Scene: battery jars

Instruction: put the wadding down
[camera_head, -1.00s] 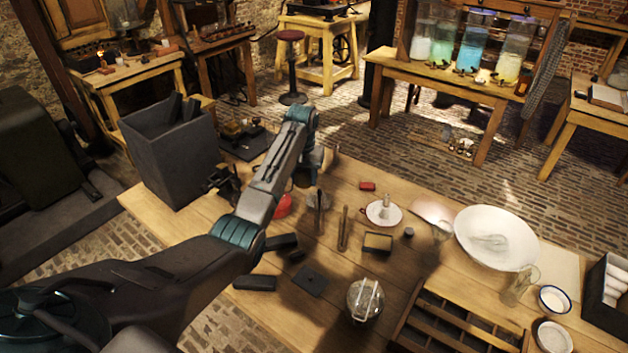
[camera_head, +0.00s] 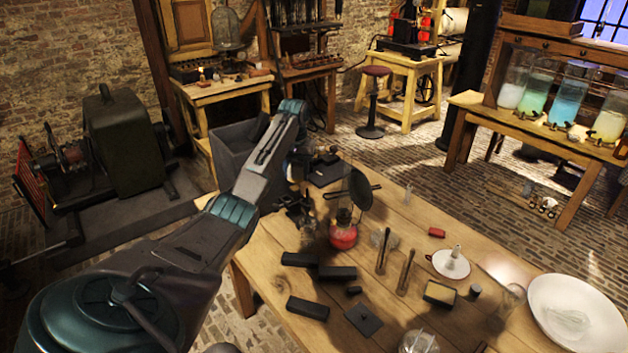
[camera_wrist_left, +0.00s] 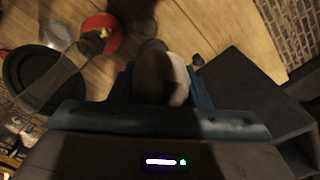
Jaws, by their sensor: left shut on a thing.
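My left gripper (camera_wrist_left: 160,82) is shut on a rounded brown thing with a pale right side, which I take to be the wadding (camera_wrist_left: 155,72); its shade and blur hide the details. In the head view my left arm reaches over the table's far left end, and its bent wrist hides the held thing. In the left wrist view the grip is above the wooden table, between a red lamp (camera_wrist_left: 101,33) and a dark grey bin (camera_wrist_left: 238,88). My right gripper is not in view.
The grey bin (camera_head: 232,150) stands at the table's far left corner, beside my arm. The red lamp (camera_head: 343,236) with a dark round disc (camera_head: 361,188) stands right of my wrist. Dark blocks (camera_head: 308,307) lie near the front edge. A white basin (camera_head: 585,300) is at the right.

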